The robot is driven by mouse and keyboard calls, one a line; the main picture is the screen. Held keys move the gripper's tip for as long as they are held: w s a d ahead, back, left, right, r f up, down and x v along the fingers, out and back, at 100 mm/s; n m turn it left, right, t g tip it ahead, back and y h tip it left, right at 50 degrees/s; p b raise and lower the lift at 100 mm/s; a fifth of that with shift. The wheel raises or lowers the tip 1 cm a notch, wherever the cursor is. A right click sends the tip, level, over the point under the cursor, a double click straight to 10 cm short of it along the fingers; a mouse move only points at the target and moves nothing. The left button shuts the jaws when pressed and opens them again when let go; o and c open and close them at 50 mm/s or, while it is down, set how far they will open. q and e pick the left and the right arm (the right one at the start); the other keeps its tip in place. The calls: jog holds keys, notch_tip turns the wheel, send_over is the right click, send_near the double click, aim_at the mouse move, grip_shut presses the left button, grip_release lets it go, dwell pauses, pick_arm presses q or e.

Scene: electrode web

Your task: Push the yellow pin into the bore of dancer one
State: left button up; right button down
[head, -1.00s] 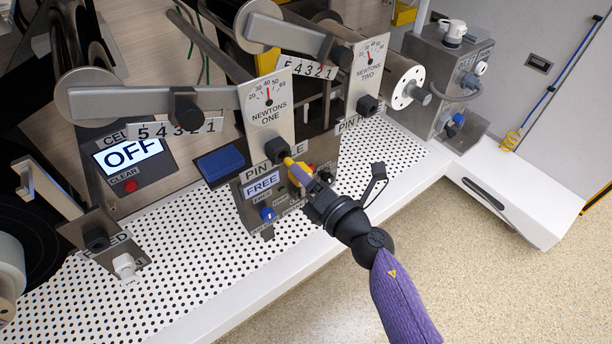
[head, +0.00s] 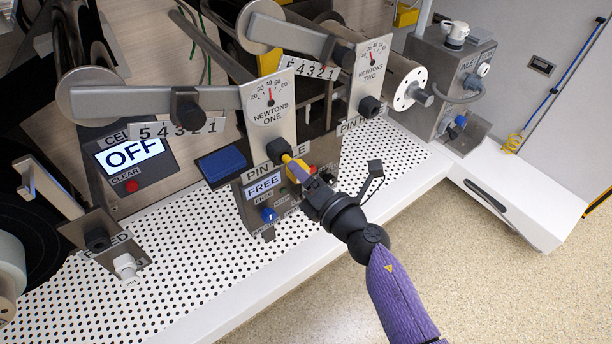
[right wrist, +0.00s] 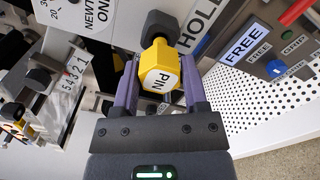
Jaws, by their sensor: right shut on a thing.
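The yellow pin (head: 287,158), marked PIN in the right wrist view (right wrist: 160,72), is between the fingers of my right gripper (head: 298,172). The right gripper (right wrist: 159,80) is shut on it. The pin points at the dark bore boss (head: 276,148) at the lower end of dancer one's plate (head: 270,107). The pin lines up roughly with the boss. How deep its tip sits is hidden. My left gripper is out of view.
Below the boss is a panel with a FREE display (head: 263,187) and a blue knob (head: 269,214). A blue block (head: 222,163) stands left of it. Dancer two's plate (head: 371,70) is behind to the right. The white perforated deck (head: 190,255) is clear in front.

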aim_at(286, 159)
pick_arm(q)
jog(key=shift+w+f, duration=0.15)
pick_arm(e)
jog(key=shift+w+a, duration=0.25)
jog(key=shift+w, duration=0.1)
jog(key=shift+w+a, duration=0.2)
jog(key=shift+w, duration=0.1)
pick_arm(q)
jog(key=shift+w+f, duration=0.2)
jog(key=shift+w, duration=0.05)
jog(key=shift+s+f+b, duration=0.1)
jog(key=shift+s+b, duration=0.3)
jog(key=shift+b, duration=0.05)
pick_arm(e)
jog(key=shift+w+a, duration=0.4)
jog(key=shift+w, duration=0.1)
jog(key=shift+c, duration=0.2)
grip_release()
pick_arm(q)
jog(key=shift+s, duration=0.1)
